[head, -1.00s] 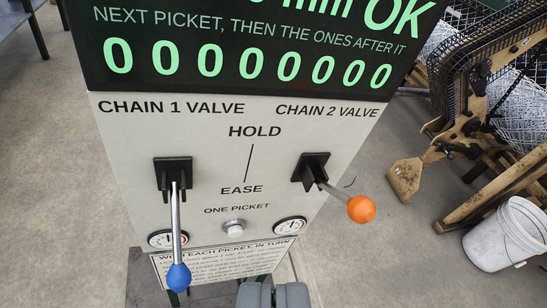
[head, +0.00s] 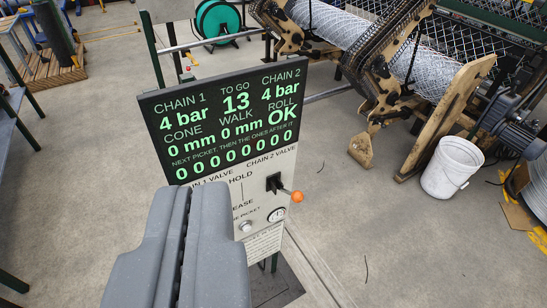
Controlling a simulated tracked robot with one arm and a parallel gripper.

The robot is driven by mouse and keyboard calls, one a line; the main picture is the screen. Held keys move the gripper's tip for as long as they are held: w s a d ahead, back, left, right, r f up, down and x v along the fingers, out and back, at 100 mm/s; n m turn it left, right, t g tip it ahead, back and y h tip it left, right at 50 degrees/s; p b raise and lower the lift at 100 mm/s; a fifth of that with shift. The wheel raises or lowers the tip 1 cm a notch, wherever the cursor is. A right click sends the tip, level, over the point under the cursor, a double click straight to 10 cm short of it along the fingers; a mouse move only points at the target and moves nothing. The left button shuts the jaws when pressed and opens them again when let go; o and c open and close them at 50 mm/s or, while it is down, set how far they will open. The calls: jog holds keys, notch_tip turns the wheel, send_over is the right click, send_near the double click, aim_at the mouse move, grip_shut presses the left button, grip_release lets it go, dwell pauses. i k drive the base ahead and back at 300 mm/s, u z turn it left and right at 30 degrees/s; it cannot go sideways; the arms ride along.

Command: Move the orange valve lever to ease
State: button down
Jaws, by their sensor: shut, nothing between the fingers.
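The orange valve lever has an orange ball knob (head: 298,197) on a short metal rod. The rod comes out of a black mount (head: 274,183) under the Chain 2 Valve label, pointing right and slightly down. HOLD is printed above and EASE below on the pale panel (head: 258,172). I cannot tell exactly which setting the lever is at. My gripper (head: 190,190) is shut and empty, large in the lower left foreground. It is left of the orange knob, apart from it in the picture, and covers the panel's lower left, including the blue lever.
The dark display (head: 222,120) above the valves shows 4 bar for both chains and 13 to go. A gauge (head: 277,215) and a push button (head: 245,226) sit below the lever. A white bucket (head: 452,168) and wooden-framed weaving machine (head: 445,115) stand right, with open floor between.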

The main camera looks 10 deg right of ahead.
aim_at(296, 196)
jog(key=z, duration=0.5)
jog(key=k, duration=1.3)
jog(key=z, duration=0.05)
jog(key=i, duration=0.7)
jog(key=u, duration=0.6)
jog(key=i, duration=1.15)
jog(key=z, duration=0.55)
